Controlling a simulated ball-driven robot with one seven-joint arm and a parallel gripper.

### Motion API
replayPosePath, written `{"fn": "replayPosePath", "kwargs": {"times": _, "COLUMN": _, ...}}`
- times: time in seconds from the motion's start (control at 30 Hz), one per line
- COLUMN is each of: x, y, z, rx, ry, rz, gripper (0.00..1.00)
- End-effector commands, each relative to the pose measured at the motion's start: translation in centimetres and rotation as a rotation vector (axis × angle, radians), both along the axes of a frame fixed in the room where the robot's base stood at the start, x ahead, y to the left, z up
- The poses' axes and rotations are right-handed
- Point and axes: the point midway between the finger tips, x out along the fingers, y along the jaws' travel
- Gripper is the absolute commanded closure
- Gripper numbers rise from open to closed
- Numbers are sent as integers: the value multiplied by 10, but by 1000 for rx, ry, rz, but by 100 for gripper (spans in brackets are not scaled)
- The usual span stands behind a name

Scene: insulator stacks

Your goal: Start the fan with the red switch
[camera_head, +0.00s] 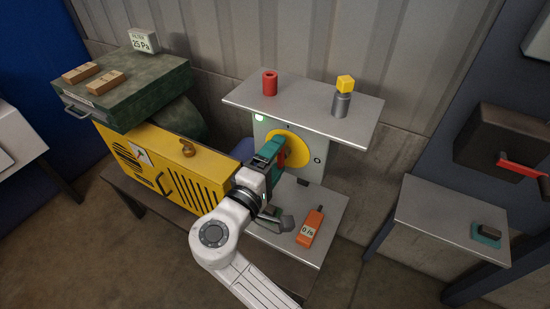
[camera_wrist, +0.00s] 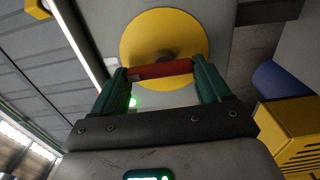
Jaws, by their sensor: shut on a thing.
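The red switch (camera_wrist: 163,69) is a short red bar on a round yellow plate (camera_head: 292,148), mounted on a pale upright panel. My gripper (camera_wrist: 160,72) has its green fingers on both ends of the red bar and is shut on it. In the head view my gripper (camera_head: 272,150) covers most of the bar. An "O" mark (camera_head: 317,160) shows at the right of the plate. A green lamp (camera_head: 259,117) glows at the panel's upper left. A yellow louvred cabinet (camera_head: 165,165) stands at the left; I cannot tell whether it houses the fan.
An orange meter reading "0 /s" (camera_head: 311,227) lies on the lower shelf, close right of my arm. A shelf above the switch holds a red cylinder (camera_head: 270,84) and a yellow-topped grey piece (camera_head: 343,98). A green drawer box (camera_head: 127,85) bears a "25 Pa" display (camera_head: 143,41).

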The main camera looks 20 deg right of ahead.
Motion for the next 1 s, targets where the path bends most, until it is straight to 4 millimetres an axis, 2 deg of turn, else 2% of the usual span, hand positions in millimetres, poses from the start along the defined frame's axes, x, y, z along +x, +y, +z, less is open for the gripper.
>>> {"fn": "replayPosePath", "kwargs": {"times": 0.03, "x": 1, "y": 2, "z": -1, "rx": -2, "ry": 3, "rz": 6, "gripper": 22}}
{"fn": "replayPosePath", "kwargs": {"times": 0.27, "x": 0, "y": 1, "z": 0, "rx": -1, "ry": 2, "rz": 3, "gripper": 0}}
{"fn": "replayPosePath", "kwargs": {"times": 0.57, "x": -2, "y": 4, "z": -1, "rx": -1, "ry": 1, "rz": 3, "gripper": 0}}
{"fn": "replayPosePath", "kwargs": {"times": 0.73, "x": -15, "y": 22, "z": -3, "rx": -1, "ry": 1, "rz": 5, "gripper": 0}}
{"fn": "replayPosePath", "kwargs": {"times": 1.0, "x": -45, "y": 65, "z": -3, "rx": 0, "ry": 0, "rz": 6, "gripper": 0}}
